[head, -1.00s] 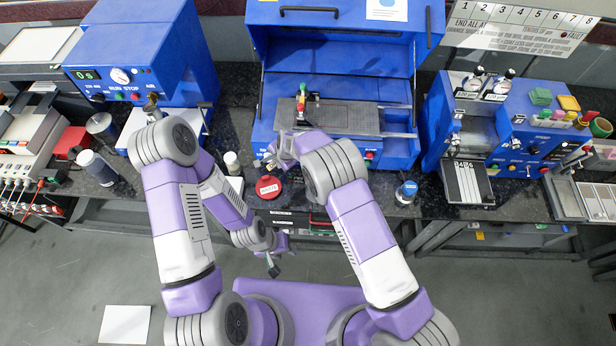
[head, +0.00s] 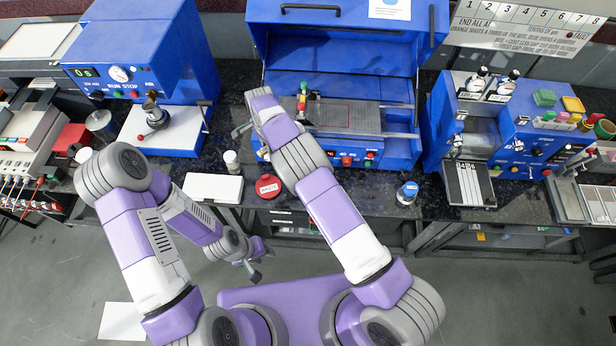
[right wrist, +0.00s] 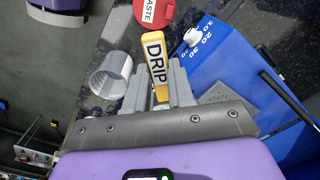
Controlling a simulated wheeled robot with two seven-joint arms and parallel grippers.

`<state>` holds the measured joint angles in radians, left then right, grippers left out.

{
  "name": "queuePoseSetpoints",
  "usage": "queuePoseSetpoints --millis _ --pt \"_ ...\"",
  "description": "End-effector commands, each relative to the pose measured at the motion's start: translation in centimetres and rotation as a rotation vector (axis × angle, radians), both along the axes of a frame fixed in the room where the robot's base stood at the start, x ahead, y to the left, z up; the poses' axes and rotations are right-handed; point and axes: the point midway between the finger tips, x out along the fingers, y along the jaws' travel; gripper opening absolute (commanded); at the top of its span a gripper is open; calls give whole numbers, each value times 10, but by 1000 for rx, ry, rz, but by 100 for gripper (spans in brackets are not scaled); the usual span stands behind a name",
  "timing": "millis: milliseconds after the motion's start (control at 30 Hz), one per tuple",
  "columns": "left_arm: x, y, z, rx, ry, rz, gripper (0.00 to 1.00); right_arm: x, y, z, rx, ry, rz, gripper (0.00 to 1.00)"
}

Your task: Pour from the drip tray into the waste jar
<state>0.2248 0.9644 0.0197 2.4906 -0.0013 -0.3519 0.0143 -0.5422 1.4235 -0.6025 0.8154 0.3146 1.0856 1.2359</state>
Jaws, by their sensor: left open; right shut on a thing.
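The drip tray shows in the right wrist view as a yellow handle (right wrist: 156,60) lettered DRIP. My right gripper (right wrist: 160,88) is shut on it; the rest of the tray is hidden. In the head view my right gripper (head: 243,130) is over the bench in front of the middle blue machine, and the tray cannot be made out. The waste jar's red round top (head: 268,186) is at the bench's front edge, below and right of that gripper. Its lettered red part also shows in the right wrist view (right wrist: 154,12). My left gripper (head: 252,271) is open and empty, low over the floor area.
A pale open cylinder (right wrist: 110,75) is left of the yellow handle in the wrist view. A white-capped bottle (head: 231,160) and a white flat block (head: 213,188) stand left of the jar. A blue-capped bottle (head: 408,190) stands right. Bench between jar and bottle looks clear.

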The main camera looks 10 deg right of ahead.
Motion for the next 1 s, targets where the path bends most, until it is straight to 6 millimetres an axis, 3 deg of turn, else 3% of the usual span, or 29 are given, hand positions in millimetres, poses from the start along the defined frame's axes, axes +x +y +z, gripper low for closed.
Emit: queuePoseSetpoints --millis 267,700,1000 --pt "0 0 2 0 0 0 43 2 -10 13 -12 16 -19 0" --pt "0 0 6 0 0 0 43 2 -8 62 -12 15 -16 0" --pt "0 0 6 0 0 0 43 2 -8 65 -13 17 -16 0"
